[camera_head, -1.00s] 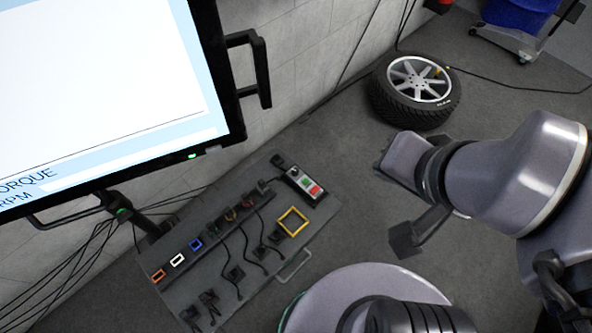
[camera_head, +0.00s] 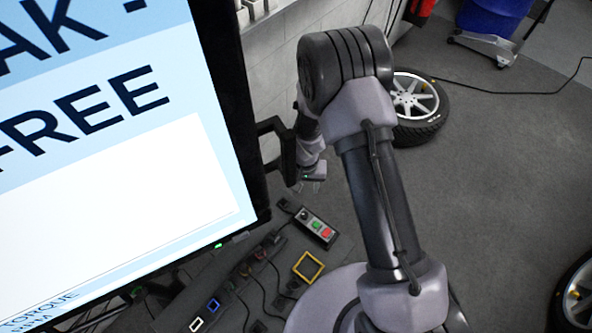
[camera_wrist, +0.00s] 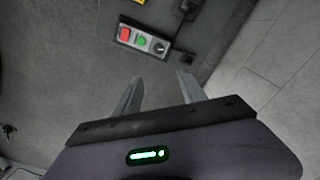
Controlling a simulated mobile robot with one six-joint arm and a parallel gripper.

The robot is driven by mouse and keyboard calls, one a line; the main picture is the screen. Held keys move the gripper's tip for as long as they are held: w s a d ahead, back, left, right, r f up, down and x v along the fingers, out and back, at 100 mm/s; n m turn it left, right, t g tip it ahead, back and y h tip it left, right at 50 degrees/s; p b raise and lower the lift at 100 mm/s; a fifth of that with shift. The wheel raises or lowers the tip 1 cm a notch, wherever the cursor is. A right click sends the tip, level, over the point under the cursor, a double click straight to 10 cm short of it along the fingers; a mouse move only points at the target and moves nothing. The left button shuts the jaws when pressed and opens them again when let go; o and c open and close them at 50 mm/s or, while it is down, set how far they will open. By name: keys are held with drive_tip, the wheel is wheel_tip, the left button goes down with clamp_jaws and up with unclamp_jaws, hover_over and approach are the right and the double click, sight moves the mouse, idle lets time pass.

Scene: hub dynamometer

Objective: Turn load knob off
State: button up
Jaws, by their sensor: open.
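The load knob (camera_wrist: 158,47) is a small dark round knob on a light control box (camera_wrist: 128,34), beside a green and a red button. In the head view the control box (camera_head: 321,232) lies on the dark panel, with the knob (camera_head: 304,214) at its upper-left end. My gripper (camera_wrist: 159,82) is open and empty, its two fingers apart and pointing toward the box. The knob shows just beyond the gap between the fingertips, not touched. In the head view my gripper (camera_head: 312,180) is small, partly hidden by my arm, above the box.
A large monitor (camera_head: 120,150) fills the left, its black handle (camera_head: 279,150) close to my wrist. A yellow square frame (camera_head: 308,267) and cables lie on the panel near the box. A wheel (camera_head: 418,105) lies behind my arm. Open floor (camera_head: 500,190) is at right.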

sight(304, 214)
drive_tip(key=f+b, duration=0.2)
drive_tip(key=f, duration=0.4)
drive_tip(key=f+b, duration=0.2)
drive_tip(key=f, duration=0.5)
drive_tip(key=s+f+b, duration=0.1)
drive_tip(key=f, duration=0.5)
drive_tip(key=shift+d+f+b, duration=0.15)
drive_tip(key=shift+d+b, duration=0.05)
drive_tip(key=shift+b, duration=0.2)
clamp_jaws()
